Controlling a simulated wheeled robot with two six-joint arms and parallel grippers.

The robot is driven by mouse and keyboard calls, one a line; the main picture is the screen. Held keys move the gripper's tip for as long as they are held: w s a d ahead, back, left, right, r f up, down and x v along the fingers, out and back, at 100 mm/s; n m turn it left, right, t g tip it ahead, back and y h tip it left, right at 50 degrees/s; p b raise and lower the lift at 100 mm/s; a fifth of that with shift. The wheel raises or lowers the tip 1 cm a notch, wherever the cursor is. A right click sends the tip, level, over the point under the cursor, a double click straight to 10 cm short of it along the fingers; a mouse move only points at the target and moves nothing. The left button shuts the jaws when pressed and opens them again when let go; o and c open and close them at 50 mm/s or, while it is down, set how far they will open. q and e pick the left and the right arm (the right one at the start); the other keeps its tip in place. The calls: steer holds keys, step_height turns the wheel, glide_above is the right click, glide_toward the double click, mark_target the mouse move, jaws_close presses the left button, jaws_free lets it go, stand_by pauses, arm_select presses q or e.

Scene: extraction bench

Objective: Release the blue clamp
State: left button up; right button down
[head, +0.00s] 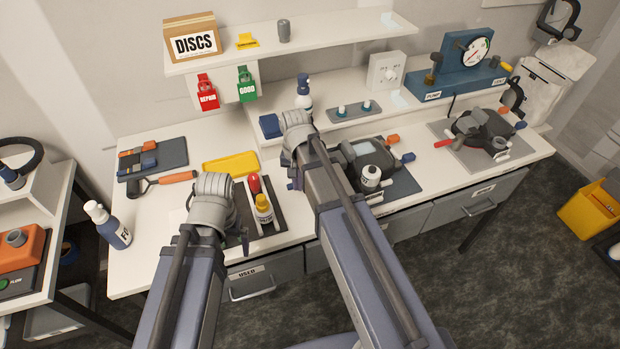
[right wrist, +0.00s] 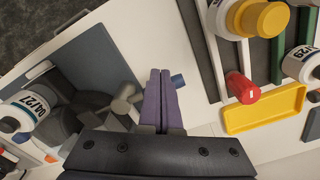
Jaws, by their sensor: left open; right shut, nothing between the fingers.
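A dark device (head: 352,155) on a grey mat stands mid-bench. Orange (head: 392,139) and blue (head: 407,157) handle ends stick out on its right. I cannot tell which blue part is the named clamp.
A rack (head: 272,228) with red-capped and yellow-capped bottles stands between my arms. A yellow tray (head: 231,163) lies behind it. A white bottle (head: 371,176) stands at the middle device. A second dark device (head: 482,128) is at the right. A shelf (head: 330,40) runs above.

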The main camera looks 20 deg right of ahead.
steer(key=shift+f, duration=0.1)
stand_by(0.6)
steer(key=shift+f+b, duration=1.85)
steer(key=shift+b, duration=0.1)
steer(key=shift+w, duration=0.1)
